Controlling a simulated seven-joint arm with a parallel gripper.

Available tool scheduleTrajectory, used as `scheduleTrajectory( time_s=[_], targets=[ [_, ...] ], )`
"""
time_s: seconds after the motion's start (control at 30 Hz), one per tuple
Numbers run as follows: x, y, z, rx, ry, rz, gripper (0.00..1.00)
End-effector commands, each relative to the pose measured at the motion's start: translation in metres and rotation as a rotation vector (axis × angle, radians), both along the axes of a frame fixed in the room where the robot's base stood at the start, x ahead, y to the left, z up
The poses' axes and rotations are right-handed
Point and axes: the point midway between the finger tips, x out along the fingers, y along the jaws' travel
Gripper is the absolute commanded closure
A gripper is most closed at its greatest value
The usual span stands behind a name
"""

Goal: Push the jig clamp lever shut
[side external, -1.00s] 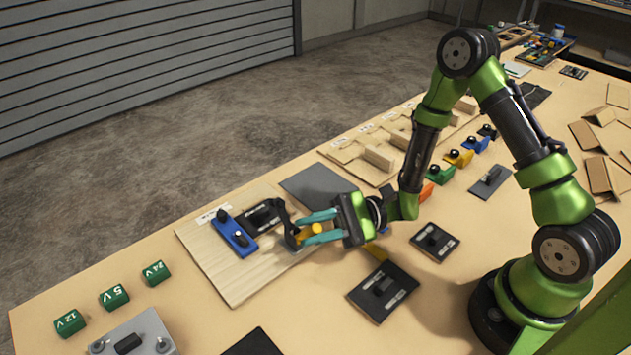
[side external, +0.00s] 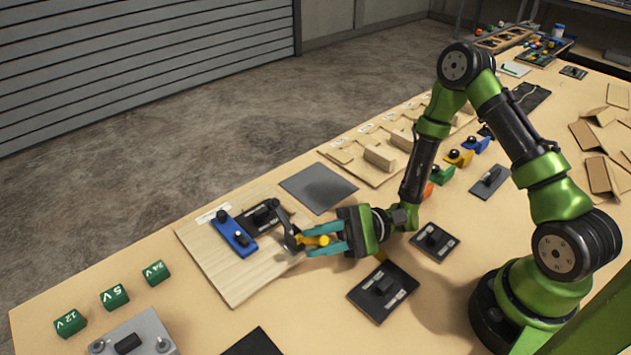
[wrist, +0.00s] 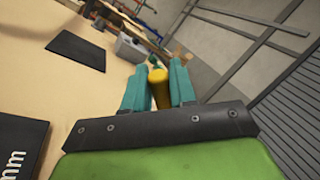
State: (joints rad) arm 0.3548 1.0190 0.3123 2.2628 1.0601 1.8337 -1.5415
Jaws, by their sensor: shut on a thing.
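The jig clamp (side external: 262,214) is a black unit on a light wooden board. Its dark lever arm (side external: 287,228) runs from the clamp toward my gripper and ends in a yellow handle (side external: 313,241). My gripper (side external: 320,239) has teal fingers and is shut on the yellow handle. In the wrist view the handle (wrist: 160,88) stands between the two fingers (wrist: 158,95). A blue block with black knobs (side external: 234,236) sits beside the clamp on the board. The contact between fingers and handle is partly hidden.
The wooden board (side external: 225,274) lies near the table's far edge. A dark grey mat (side external: 318,188) lies behind the gripper. Black plates (side external: 383,290) and (side external: 435,241) lie nearer my base. Green voltage blocks (side external: 114,296) and a grey box (side external: 131,335) stand at lower left.

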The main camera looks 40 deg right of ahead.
Motion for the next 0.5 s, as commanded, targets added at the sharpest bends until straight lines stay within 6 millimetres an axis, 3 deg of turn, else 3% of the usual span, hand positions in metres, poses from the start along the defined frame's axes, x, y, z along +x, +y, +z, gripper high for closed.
scheduleTrajectory(
  time_s=[0.37,0.5],
  targets=[
    [0.000,-0.004,-0.001,0.000,0.003,-0.004,0.69],
    [-0.003,-0.020,-0.004,-0.001,0.004,-0.008,0.69]
  ],
)
